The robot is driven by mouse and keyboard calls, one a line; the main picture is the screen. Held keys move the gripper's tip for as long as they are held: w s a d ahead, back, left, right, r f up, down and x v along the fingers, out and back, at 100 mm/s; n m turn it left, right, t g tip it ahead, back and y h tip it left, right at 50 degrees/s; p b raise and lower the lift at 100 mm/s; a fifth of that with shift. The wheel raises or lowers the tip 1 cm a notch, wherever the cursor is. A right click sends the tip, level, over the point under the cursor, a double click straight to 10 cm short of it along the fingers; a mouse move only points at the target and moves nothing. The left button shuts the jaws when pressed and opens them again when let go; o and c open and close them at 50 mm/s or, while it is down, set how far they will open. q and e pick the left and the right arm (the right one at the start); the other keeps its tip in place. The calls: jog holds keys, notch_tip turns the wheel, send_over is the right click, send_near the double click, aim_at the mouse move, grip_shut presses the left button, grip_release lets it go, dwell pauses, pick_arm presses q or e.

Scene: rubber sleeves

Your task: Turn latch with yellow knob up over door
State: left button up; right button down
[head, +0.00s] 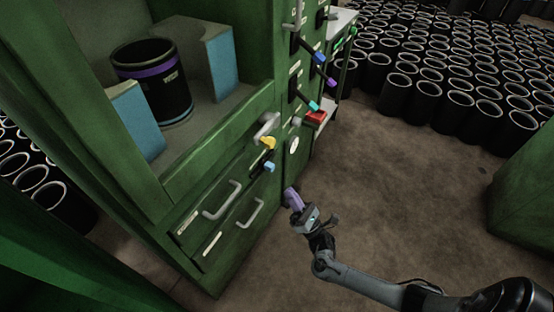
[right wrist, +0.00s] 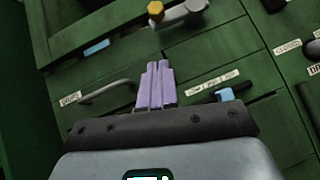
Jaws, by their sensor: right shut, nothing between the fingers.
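A latch with a yellow knob (head: 268,142) sits on the green cabinet front, beside the lower right corner of the open compartment. Its grey arm (head: 266,124) is above the knob in the head view. In the right wrist view the yellow knob (right wrist: 155,9) is at the top edge, left of the grey arm (right wrist: 182,14). My right gripper (head: 290,192), with purple fingers, is shut and empty. It is in front of the cabinet, lower than the knob and apart from it. Its fingers also show in the right wrist view (right wrist: 158,66). I cannot pick out the door clearly. My left gripper is not in view.
A black sleeve with a purple band (head: 165,90) stands inside the compartment between blue-faced blocks. Below are two drawers with grey handles (head: 222,200) and a blue knob (head: 269,167). More coloured levers (head: 318,58) line the cabinet's right part. Brown floor lies open at right.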

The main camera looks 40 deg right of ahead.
jog(key=r+b+x, duration=0.1)
jog(key=x, duration=0.5)
jog(key=s+b+x, duration=0.1)
jog(key=x, duration=0.5)
jog(key=shift+d+r+b, duration=0.4)
jog(key=shift+d+r, duration=0.15)
jog(key=shift+r, duration=0.15)
jog(key=shift+s, duration=0.1)
